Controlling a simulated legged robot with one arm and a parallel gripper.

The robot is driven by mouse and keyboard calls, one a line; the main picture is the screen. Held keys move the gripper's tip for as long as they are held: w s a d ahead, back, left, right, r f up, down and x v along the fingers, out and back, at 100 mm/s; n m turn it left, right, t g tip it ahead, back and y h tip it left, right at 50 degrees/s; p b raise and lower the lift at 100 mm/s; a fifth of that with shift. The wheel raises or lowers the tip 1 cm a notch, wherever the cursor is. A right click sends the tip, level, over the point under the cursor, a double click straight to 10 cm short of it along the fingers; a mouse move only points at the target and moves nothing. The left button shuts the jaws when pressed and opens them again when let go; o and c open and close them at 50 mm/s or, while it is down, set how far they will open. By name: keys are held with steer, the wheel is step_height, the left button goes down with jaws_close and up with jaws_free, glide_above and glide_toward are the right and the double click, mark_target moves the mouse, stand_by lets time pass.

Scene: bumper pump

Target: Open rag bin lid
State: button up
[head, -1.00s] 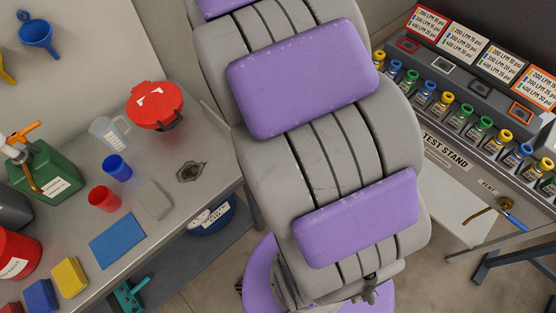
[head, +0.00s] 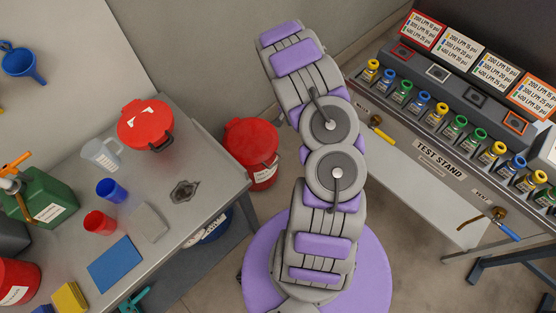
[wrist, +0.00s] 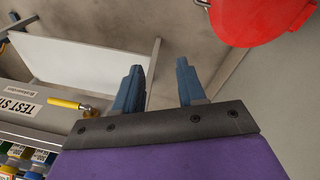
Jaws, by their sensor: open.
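A red bin (head: 252,152) with a red lid stands on the floor in the head view, between the bench and the test stand. Its lid looks shut, and its small white label is too small to read. In the head view my arm hides the gripper.
The bench (head: 225,185) at left carries a red lidded pot (head: 147,125), a clear jug (head: 101,156), cups and a green can (head: 40,198). The test stand (head: 440,160) with several bottles and a yellow-handled valve (head: 382,131) is at right. Floor shows between them.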

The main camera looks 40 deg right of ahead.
steer(key=a+f+m+t+p, duration=0.2)
steer(key=a+f, duration=0.3)
steer(key=f, duration=0.6)
steer(key=m+t+y+b, duration=0.1)
steer(key=m+y+b, duration=0.1)
glide_toward(275, 163)
steer(key=f+b, duration=0.1)
steer(key=f, duration=0.1)
steer(key=f+b, duration=0.2)
steer(key=w+a+f+b, duration=0.1)
steer(key=f, duration=0.1)
steer(key=shift+f+b, duration=0.15)
steer(key=shift+b, duration=0.15)
steer(key=shift+w+a+f, duration=0.15)
steer(key=shift+a+f, duration=0.05)
steer(key=shift+f, duration=0.25)
steer(key=shift+d+f, duration=0.5)
steer(key=shift+d, duration=0.3)
steer(key=shift+a+r, duration=0.2)
steer(key=shift+a, duration=0.4)
steer(key=c, duration=0.5)
jaws_close()
steer(key=shift+d, duration=0.4)
